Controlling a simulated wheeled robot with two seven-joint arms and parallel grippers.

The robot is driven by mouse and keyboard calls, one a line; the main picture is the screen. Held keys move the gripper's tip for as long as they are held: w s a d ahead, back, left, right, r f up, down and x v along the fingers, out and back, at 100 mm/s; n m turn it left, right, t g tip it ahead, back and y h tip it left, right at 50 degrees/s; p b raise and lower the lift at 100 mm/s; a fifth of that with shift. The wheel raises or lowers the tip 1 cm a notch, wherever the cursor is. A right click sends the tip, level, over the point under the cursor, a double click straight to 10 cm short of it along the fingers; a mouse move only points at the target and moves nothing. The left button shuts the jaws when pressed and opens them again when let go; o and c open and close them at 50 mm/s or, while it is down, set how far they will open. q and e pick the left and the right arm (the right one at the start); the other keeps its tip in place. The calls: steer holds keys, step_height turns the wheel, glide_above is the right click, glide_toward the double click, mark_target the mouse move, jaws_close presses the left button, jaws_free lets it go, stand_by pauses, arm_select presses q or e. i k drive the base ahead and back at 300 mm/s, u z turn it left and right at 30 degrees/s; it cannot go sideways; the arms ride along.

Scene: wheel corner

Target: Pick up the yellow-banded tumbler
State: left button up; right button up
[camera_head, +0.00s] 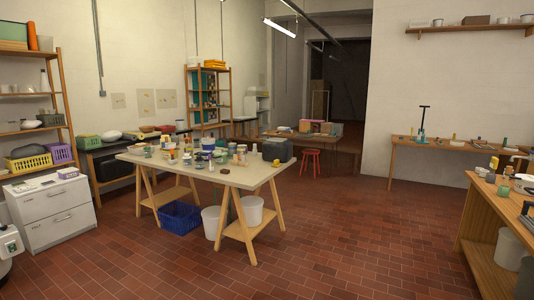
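I cannot single out the yellow-banded tumbler, as the small vessels are too tiny at this distance. The trestle table (257,179) in the middle of the room carries a crowd of small pots, cups and jars. A small yellow item (494,162) stands on the wooden bench at the right; I cannot tell whether it is a tumbler. Neither of my grippers is in view.
The wooden bench (484,226) stands at the right edge. A blue crate (179,217) and white buckets (251,210) sit under the trestle table. A white drawer cabinet (51,211) is at the left, a red stool (310,154) behind. The tiled floor (365,240) between table and bench is clear.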

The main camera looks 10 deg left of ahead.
mark_target(189, 149)
steer(key=z, duration=0.3)
steer(key=i, duration=9.2)
steer(key=u, duration=2)
steer(key=i, duration=1.85)
steer(key=u, duration=0.05)
